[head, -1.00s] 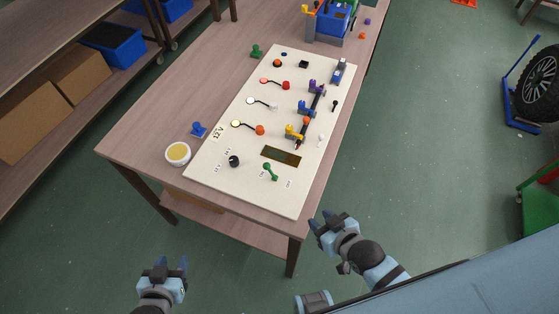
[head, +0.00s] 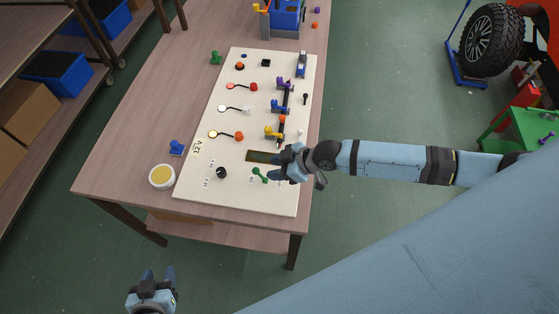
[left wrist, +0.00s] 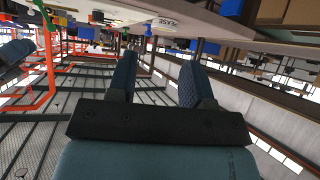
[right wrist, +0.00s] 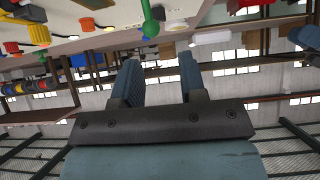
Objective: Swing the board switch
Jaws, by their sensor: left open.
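The white board (head: 186,186) lies on the table, seen in the head view. Its green switch lever (head: 259,175) sits near the board's front edge and slants, with small labels beside it. In the right wrist view the green lever (right wrist: 151,22) is at the top, beyond the fingertips. My right gripper (head: 277,169) is over the board just right of the lever. Its fingers (right wrist: 159,66) are apart and empty; I see a gap between them and the lever. My left gripper (head: 158,272) hangs off the table's front, open and empty.
A black knob (head: 221,172), a dark display strip (head: 258,157) and a yellow lever (head: 274,132) are close by on the board. A yellow-topped round pot (head: 162,177) and a blue piece (head: 177,147) stand left of it.

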